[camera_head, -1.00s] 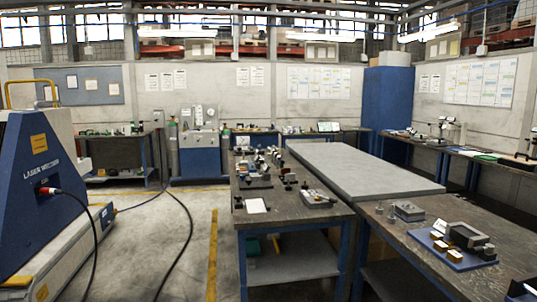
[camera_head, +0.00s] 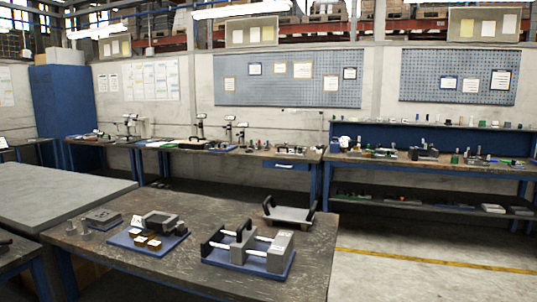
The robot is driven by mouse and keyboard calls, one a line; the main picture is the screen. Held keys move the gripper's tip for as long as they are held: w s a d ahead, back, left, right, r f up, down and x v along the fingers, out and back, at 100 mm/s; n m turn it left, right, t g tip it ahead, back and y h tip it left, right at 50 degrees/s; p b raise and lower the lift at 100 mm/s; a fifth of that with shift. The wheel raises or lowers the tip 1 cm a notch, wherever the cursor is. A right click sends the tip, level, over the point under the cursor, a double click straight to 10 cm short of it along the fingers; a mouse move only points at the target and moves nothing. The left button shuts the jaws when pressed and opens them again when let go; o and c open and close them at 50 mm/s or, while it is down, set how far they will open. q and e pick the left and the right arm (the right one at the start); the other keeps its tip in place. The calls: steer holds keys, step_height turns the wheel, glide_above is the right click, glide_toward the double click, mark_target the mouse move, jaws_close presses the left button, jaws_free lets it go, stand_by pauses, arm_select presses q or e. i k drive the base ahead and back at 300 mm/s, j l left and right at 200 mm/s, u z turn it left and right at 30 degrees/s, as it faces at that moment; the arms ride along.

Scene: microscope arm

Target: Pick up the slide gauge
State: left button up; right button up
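I cannot make out a slide gauge for certain; many items here are too small to tell. On the near dark-topped table (camera_head: 110,257) sits a blue plate with two light rods between grey blocks and black uprights (camera_head: 247,247). Left of it is a smaller blue plate with a grey frame-like block and several brass blocks (camera_head: 150,236). Neither of my grippers shows in the head view.
A large grey slab table (camera_head: 60,190) stands at the left. A long bench (camera_head: 200,146) with microscope-like stands runs along the back wall. A blue-backed workbench (camera_head: 430,160) with small tools is at the right. Floor is clear at right.

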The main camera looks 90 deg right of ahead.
mark_target(290, 152)
steer(key=z, duration=3)
steer(key=i+l+z, duration=1)
steer(key=i+z, duration=0.25)
steer(key=i+u, duration=0.3)
steer(key=i, duration=0.35)
steer(key=i+l+u, duration=0.3)
steer(key=i, duration=0.35)
steer(key=i+u, duration=0.2)
steer(key=i, duration=1.7)
steer(key=i+j+u, duration=0.1)
steer(key=i+u, duration=0.65)
steer(key=i+l+u, duration=0.25)
steer(key=i+u, duration=0.15)
steer(key=i+l+u, duration=0.35)
steer(key=i, duration=0.15)
steer(key=i+j+u, duration=0.4)
steer(key=i+u, duration=0.35)
steer(key=i+j+u, duration=0.1)
steer(key=i+u, duration=0.7)
